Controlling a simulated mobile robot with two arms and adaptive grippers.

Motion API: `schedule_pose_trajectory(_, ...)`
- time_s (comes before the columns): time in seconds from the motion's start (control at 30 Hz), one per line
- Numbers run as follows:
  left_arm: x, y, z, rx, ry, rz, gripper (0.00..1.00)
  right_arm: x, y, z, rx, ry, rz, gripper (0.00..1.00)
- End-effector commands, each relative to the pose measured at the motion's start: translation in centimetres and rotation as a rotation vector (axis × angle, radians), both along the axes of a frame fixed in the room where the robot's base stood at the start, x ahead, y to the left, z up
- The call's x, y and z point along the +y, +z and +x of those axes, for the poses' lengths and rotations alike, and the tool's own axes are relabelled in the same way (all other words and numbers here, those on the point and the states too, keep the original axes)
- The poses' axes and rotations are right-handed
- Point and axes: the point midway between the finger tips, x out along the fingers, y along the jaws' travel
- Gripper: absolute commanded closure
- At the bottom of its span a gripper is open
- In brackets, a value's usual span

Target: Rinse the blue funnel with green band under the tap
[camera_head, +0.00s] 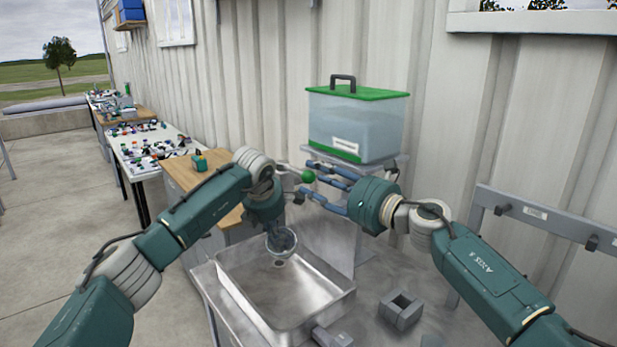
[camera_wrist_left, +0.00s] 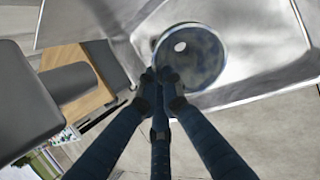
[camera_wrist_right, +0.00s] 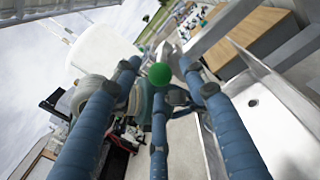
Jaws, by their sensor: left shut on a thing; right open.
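The funnel (camera_head: 282,240) looks blue-grey, and I cannot make out its green band. My left gripper (camera_head: 275,226) is shut on it and holds it mouth-up over the metal sink (camera_head: 335,302). In the left wrist view the funnel (camera_wrist_left: 206,62) sits at the fingertips, with its round hole showing. The tap's green ball knob (camera_head: 308,176) is just above and right of the funnel. My right gripper (camera_head: 325,186) is open, its fingers spread around the knob. In the right wrist view the knob (camera_wrist_right: 159,75) appears between the fingers; contact is unclear. The tap's spout is mostly hidden.
A clear water tank (camera_head: 350,130) with a green lid stands on a stand behind the sink. A grey square block (camera_head: 401,308) lies on the counter right of the sink. A grey rail (camera_head: 548,222) runs along the right wall. Cluttered tables (camera_head: 145,142) recede at left.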

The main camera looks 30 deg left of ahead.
Motion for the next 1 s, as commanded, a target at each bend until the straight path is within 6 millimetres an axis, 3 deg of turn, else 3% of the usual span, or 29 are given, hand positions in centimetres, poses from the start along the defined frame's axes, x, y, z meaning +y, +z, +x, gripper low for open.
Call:
schedule_pose_trajectory(0.33, 0.0, 0.0, 0.0, -0.001, 0.0, 0.0, 1.0, 2.5, 0.1, 0.9, 0.001, -0.001, -0.001, 0.57)
schedule_pose_trajectory(0.87, 0.0, 0.0, 0.0, -0.001, 0.0, 0.0, 1.0, 3.1, 0.0, 1.0, 0.001, 0.001, 0.001, 0.57)
schedule_pose_trajectory(1.0, 0.0, 0.0, 0.0, -0.001, 0.0, 0.0, 1.0, 3.1, 0.0, 1.0, 0.001, 0.0, 0.0, 0.81)
